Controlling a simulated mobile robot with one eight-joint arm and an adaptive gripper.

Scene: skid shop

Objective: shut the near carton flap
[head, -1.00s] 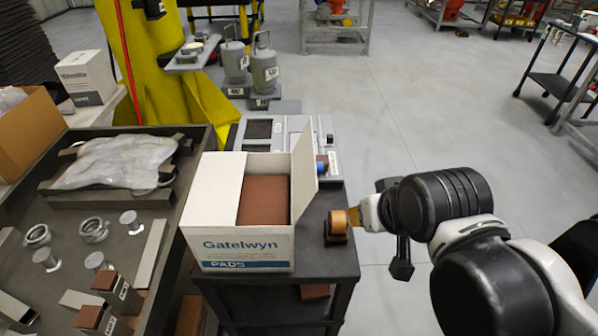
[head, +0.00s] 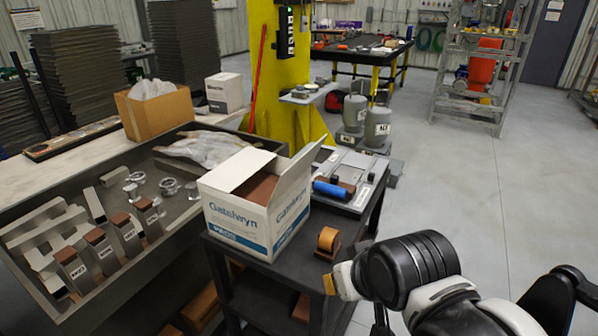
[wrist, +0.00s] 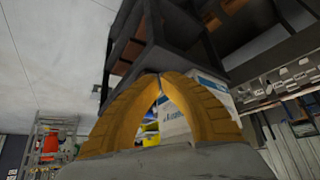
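The white Gatelwyn carton (head: 236,218) stands on a dark stand, with reddish-brown contents (head: 258,187) showing through its open top. One flap (head: 290,182) stands raised and tilted outward along its right side. Another white flap (head: 238,166) lies roughly level over the left part of the top. My gripper (head: 328,285) is low at the right of the stand, in front of the carton and apart from it. In the wrist view the two yellow fingers (wrist: 161,76) meet at their tips with nothing between them; the carton (wrist: 176,123) shows beyond.
An orange roll on a brown block (head: 327,241) sits on the stand between carton and gripper. A tray table (head: 60,212) with several metal parts is at left. Open floor (head: 460,210) lies at right.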

